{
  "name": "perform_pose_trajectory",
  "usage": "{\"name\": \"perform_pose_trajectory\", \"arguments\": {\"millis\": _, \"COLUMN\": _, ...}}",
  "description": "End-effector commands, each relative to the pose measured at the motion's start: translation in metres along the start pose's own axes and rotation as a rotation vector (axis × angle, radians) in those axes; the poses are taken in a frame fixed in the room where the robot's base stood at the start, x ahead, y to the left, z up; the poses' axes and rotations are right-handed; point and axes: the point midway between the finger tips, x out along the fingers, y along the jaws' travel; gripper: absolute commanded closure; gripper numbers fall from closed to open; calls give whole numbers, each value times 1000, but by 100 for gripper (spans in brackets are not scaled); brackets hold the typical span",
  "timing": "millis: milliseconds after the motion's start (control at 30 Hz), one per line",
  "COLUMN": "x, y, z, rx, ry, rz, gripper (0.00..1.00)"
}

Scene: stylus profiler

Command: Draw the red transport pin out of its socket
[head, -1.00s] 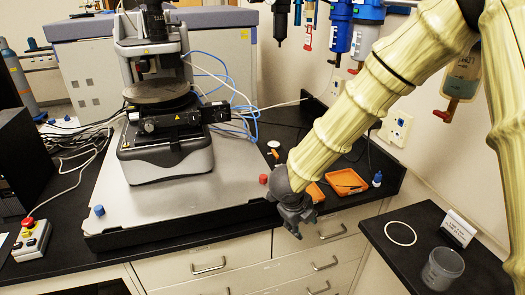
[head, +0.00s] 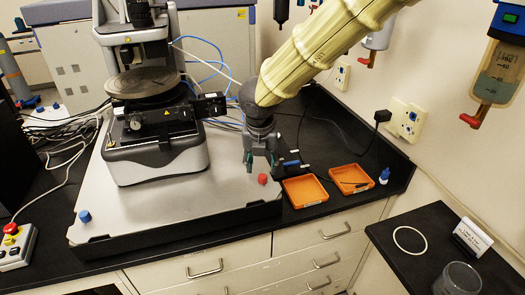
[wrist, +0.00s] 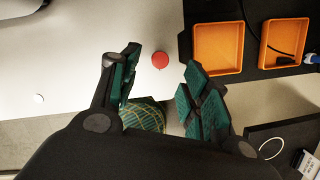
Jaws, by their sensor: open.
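The red transport pin (head: 262,179) stands at the front right corner of the grey base plate (head: 140,225), with its round red head showing. In the wrist view the red pin (wrist: 160,60) appears between and beyond the fingertips. My gripper (head: 261,166) hangs pointing down above the plate, just behind and left of the pin in the head view. Its two green-padded fingers (wrist: 158,75) are spread apart with nothing between them. The pin's shaft and socket are hidden under its head.
Two orange trays (head: 305,205) (head: 351,190) lie on the black bench right of the plate, beside a small blue-capped bottle (head: 384,176). The profiler (head: 155,150) stands on the plate to the left. A blue knob (head: 84,217) sits at the plate's front left.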

Motion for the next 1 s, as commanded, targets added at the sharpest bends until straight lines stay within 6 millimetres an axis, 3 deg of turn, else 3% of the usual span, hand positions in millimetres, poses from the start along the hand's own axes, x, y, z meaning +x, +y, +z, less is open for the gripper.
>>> {"name": "perform_pose_trajectory", "arguments": {"millis": 400, "x": 53, "y": -2, "z": 1, "rx": 1, "ry": -1, "rz": -2, "gripper": 54}}
{"name": "perform_pose_trajectory", "arguments": {"millis": 867, "x": 64, "y": -2, "z": 0, "rx": 1, "ry": -2, "rz": 0, "gripper": 54}}
{"name": "perform_pose_trajectory", "arguments": {"millis": 1000, "x": 64, "y": -2, "z": 0, "rx": 1, "ry": -2, "rz": 0, "gripper": 75}}
